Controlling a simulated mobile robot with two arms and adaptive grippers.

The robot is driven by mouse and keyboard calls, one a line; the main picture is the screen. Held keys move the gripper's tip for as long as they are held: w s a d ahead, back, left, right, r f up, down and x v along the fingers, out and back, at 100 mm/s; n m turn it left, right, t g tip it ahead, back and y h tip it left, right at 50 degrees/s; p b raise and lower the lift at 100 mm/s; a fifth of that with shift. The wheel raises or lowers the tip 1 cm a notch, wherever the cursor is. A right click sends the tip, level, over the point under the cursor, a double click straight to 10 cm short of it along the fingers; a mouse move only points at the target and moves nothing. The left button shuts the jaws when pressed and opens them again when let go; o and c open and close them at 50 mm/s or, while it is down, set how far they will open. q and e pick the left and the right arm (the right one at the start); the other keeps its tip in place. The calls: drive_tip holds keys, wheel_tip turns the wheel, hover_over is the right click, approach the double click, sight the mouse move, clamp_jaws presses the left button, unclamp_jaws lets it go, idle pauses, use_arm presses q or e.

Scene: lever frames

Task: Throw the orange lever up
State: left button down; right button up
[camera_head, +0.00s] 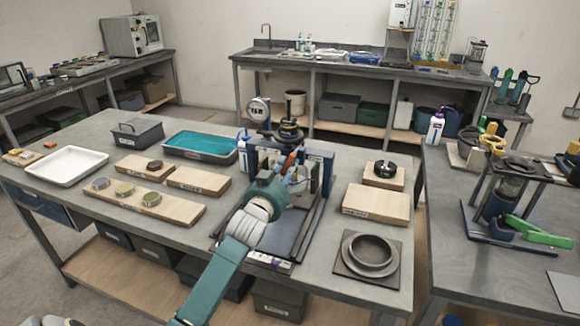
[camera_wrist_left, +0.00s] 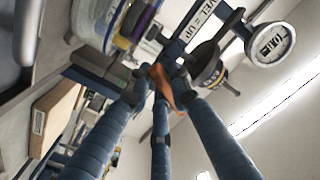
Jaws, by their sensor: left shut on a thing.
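The orange lever (camera_head: 290,163) is on the blue-framed press-like device (camera_head: 318,172) near the middle of the bench. My left gripper (camera_head: 289,175) reaches it from the front and hides part of it. In the left wrist view the dark fingers of my left gripper (camera_wrist_left: 158,78) are closed around the orange lever (camera_wrist_left: 161,88), whose orange end shows between them. A label beside it, partly cut off, reads "VEL = UP" (camera_wrist_left: 200,22). A round white dial (camera_wrist_left: 272,45) stands close by; it also shows in the head view (camera_head: 258,111). My right gripper is not seen.
Wooden boards (camera_head: 146,204) with small tins and a white tray (camera_head: 67,166) lie left of the device. A teal-filled tray (camera_head: 200,146) stands behind. At right are a board (camera_head: 375,204) and a round dish on a plate (camera_head: 367,254). Another bench stands farther right.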

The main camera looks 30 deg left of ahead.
use_arm(q)
drive_tip(key=m+p, duration=0.1)
drive_tip(key=m, duration=0.1)
drive_tip(key=a+m+p, duration=0.1)
drive_tip(key=shift+s+a+r+m, duration=0.1)
drive_tip(key=shift+s+r+m, duration=0.05)
drive_tip(key=shift+r+m, duration=0.25)
drive_tip(key=m, duration=0.1)
drive_tip(key=r+m+p, duration=0.1)
drive_tip(key=m, duration=0.1)
drive_tip(key=shift+s+a+m, duration=0.1)
drive_tip(key=shift+a+m, duration=0.2)
drive_tip(key=shift+a, duration=0.1)
drive_tip(key=m+p, duration=0.1)
drive_tip(key=m, duration=0.1)
drive_tip(key=r+m, duration=0.1)
drive_tip(key=m+p, duration=0.1)
drive_tip(key=m, duration=0.1)
drive_tip(key=shift+s+a+r+m+p, duration=0.1)
drive_tip(key=shift+a+r+m+p, duration=0.1)
drive_tip(key=shift+a+m+p, duration=0.15)
drive_tip(key=c, duration=1.5)
unclamp_jaws()
drive_tip(key=shift+c, duration=0.2)
